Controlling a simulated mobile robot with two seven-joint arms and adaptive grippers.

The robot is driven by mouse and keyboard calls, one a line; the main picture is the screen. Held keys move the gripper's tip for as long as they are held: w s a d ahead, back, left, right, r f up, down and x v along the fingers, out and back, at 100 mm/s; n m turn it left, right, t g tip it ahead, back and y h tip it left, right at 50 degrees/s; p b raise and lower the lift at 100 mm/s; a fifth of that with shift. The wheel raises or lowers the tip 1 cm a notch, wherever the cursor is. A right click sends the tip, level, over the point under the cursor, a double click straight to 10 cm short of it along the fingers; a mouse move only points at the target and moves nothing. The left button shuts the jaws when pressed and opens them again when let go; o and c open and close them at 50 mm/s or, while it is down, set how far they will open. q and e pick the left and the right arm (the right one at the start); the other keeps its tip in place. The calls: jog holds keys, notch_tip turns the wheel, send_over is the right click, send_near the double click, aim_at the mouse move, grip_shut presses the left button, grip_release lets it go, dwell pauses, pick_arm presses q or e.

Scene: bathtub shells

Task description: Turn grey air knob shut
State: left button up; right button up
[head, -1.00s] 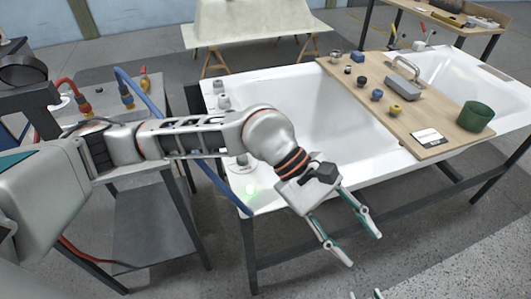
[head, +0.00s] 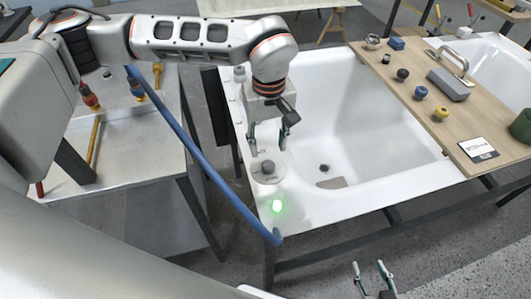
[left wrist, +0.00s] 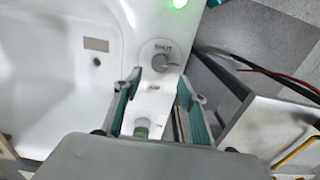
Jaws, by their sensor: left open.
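A grey knob (head: 267,167) sits on a round pale plate at the near left corner of the white tub's rim. It also shows in the left wrist view (left wrist: 160,62), with small lettering too blurred to read. My left gripper (head: 267,138) points down above the rim, just behind the knob. In the left wrist view its fingers (left wrist: 161,82) are spread and empty, and the knob lies just beyond the fingertips. I cannot tell how far above the knob they are. My right gripper (head: 372,266) shows at the bottom edge, its two fingers apart and empty.
A green light (head: 277,206) glows on the rim near the knob. A blue hose (head: 190,145) runs from the side table to the tub corner. A wooden board (head: 462,122) with several small knobs and a grey handled block lies across the tub.

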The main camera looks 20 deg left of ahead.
aim_at(268, 164)
pick_arm(q)
notch_tip(268, 164, down, 8)
jog(key=shift+s+d+r, duration=0.1)
jog(key=shift+r, duration=0.15)
jog(key=c, duration=1.1)
